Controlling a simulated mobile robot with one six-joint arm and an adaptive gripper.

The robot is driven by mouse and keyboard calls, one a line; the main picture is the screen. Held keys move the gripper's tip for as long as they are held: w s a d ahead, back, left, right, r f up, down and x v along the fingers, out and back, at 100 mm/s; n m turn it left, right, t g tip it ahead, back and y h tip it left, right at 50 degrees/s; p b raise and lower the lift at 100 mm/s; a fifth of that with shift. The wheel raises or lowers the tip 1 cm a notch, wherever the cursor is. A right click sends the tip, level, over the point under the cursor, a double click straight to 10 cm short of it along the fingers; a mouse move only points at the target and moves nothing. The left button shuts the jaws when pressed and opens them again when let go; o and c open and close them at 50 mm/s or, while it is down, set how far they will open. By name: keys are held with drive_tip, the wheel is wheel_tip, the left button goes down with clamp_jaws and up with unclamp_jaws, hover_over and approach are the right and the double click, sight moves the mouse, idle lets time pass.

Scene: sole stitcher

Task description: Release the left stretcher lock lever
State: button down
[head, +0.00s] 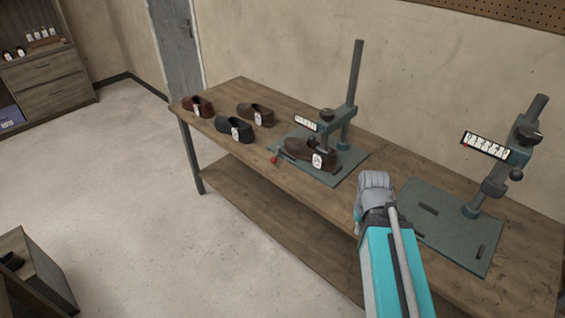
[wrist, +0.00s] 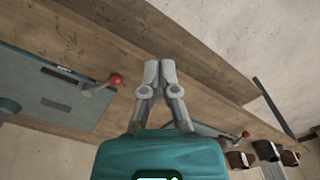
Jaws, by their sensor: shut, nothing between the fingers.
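The left stretcher (head: 350,120) stands on the table with a dark brown shoe (head: 300,150) on its base plate. Its lock lever has a red knob (head: 274,161) at the plate's front left edge. In the wrist view this lever (wrist: 246,134) appears small at the lower right, near the loose shoes. My gripper (head: 375,180) is shut and empty, to the right of the left stretcher and apart from its lever. The fingertips meet in the wrist view (wrist: 160,70). A nearer red-knobbed lever (wrist: 115,80) belongs to the right stretcher; my arm hides it in the head view.
The right stretcher (head: 520,140) has an empty base plate (head: 440,210) and a label panel (head: 486,146). Loose tagged shoes, including a black one (head: 235,129), sit at the left of the wooden table (head: 230,92). Open floor (head: 110,190) lies in front.

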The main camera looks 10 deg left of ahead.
drive_tip(key=shift+w, duration=0.1)
drive_tip(key=w+a+f+m+t+y+b, duration=0.1)
drive_tip(key=w+a+f+y+b, duration=0.2)
drive_tip(key=w+b, duration=0.3)
drive_tip(key=w+a+f+m+t+y+b, duration=0.1)
drive_tip(key=w+a+b, duration=0.5)
drive_tip(key=w, duration=0.6)
drive_tip(key=w+a+f+m+t+y+b, duration=0.1)
drive_tip(key=w+a+f+t+y+b, duration=0.1)
drive_tip(key=w+a+f+y+b, duration=0.3)
drive_tip(key=shift+w+a+f+t+y+b, duration=0.15)
drive_tip(key=shift+w+y+b, duration=0.3)
drive_tip(key=shift+w, duration=0.3)
drive_tip(key=shift+w+f+t+y+b, duration=0.1)
drive_tip(key=shift+w+f+y+b, duration=0.1)
drive_tip(key=shift+w+y+b, duration=0.4)
drive_tip(key=shift+w+a+f+t+y+b, duration=0.15)
drive_tip(key=shift+w+b, duration=0.2)
drive_tip(key=shift+w, duration=0.55)
drive_tip(key=m+t+y+b, duration=0.2)
drive_tip(key=b, duration=0.2)
approach(281, 168)
drive_tip(key=s+d+r, duration=0.2)
drive_tip(key=d+r, duration=0.1)
drive_tip(key=shift+s+d, duration=0.2)
drive_tip(key=shift+d, duration=0.1)
drive_tip(key=shift+w+r+y, duration=0.25)
drive_tip(key=shift+w+y, duration=0.15)
drive_tip(key=shift+w, duration=0.1)
drive_tip(key=shift+a, duration=0.1)
